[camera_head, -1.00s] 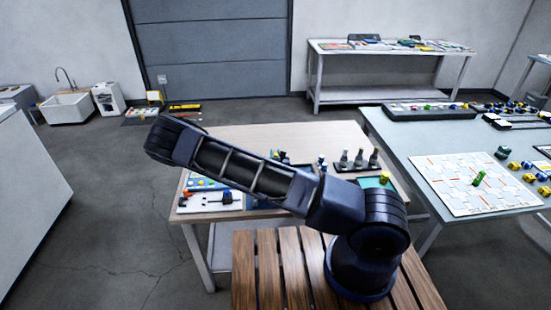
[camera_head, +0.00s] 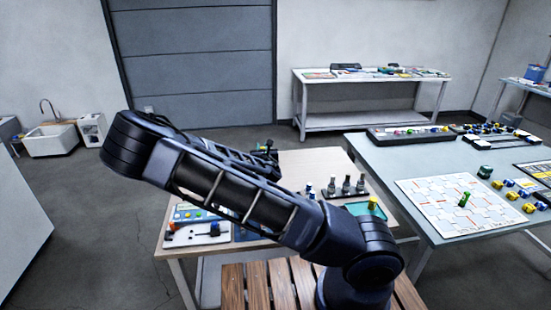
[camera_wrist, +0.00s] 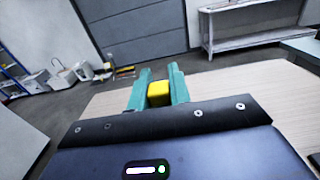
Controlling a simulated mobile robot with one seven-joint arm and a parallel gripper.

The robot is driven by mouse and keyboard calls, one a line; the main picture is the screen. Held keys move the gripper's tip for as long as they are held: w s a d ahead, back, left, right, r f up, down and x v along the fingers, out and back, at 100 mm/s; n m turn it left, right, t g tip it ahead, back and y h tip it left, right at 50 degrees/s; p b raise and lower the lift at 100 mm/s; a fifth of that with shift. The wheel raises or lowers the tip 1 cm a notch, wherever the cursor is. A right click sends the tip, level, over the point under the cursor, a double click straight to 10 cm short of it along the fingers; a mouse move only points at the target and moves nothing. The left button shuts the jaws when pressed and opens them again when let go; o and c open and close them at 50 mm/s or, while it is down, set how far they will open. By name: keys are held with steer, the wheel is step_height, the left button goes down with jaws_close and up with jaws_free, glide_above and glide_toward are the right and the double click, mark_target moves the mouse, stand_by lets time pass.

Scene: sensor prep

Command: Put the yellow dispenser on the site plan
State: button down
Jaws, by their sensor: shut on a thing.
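My gripper (camera_wrist: 157,95) has teal fingers and is shut on the yellow dispenser (camera_wrist: 159,93). Only a yellow block of the dispenser shows between the fingers; the rest is hidden. The gripper is over the pale wooden table (camera_wrist: 105,104), and my arm hides most of it in the head view. The site plan (camera_head: 438,187) is a white board with grid and red lines, lying on the grey-blue table at right. A green piece (camera_head: 463,200) stands on it. The dispenser is well apart from the site plan, to its left.
Several blue and yellow pieces (camera_head: 512,194) and a dark green block (camera_head: 485,172) lie right of the plan. A dark tray of grey bottles (camera_head: 346,188) and a green tray (camera_head: 356,209) stand on the wooden table. A dark rack (camera_head: 408,136) is behind the plan.

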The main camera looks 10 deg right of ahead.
steer(key=shift+r, duration=0.35)
steer(key=w+d+m+g+h, duration=0.1)
steer(key=w+d+m+h, duration=0.2)
steer(key=d, duration=0.8)
steer(key=w+d+m+h, duration=0.15)
steer(key=w+d, duration=0.45)
steer(key=d, duration=0.6)
steer(key=w+d+m+g+h, duration=0.1)
steer(key=w+d+h, duration=0.25)
steer(key=d, duration=0.75)
steer(key=d+r+m+g+h, duration=0.1)
steer(key=d+r+m+h, duration=0.15)
steer(key=d, duration=1.25)
steer(key=r+m+g+h, duration=0.2)
steer(key=m+g+h, duration=0.4)
steer(key=g, duration=0.2)
glide_above(459, 184)
step_height(459, 184, down, 20)
steer(key=shift+w+r, duration=0.1)
steer(key=shift+w, duration=0.05)
steer(key=shift+f, duration=0.2)
